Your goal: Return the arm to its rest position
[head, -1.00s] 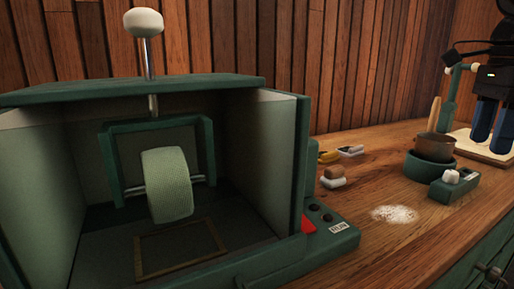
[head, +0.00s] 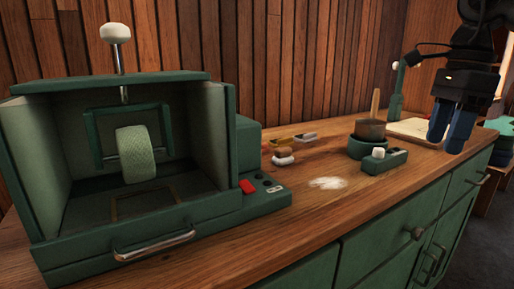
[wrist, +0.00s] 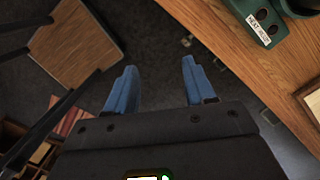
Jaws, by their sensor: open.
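My gripper (head: 449,128) hangs at the right of the head view, dark-bodied with two blue fingers pointing down. It is in front of the right end of the wooden counter (head: 300,220). In the wrist view my gripper (wrist: 160,88) has its fingers apart with nothing between them. Dark floor (wrist: 165,40) shows below and beyond the fingertips.
A green open-fronted box machine (head: 110,230) with a pale roller (head: 136,154) stands at the left. A pot (head: 370,130) sits on a green base (head: 366,149). White powder (head: 327,183) lies on the counter. A wooden stool-like top (wrist: 75,45) shows beside the fingers.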

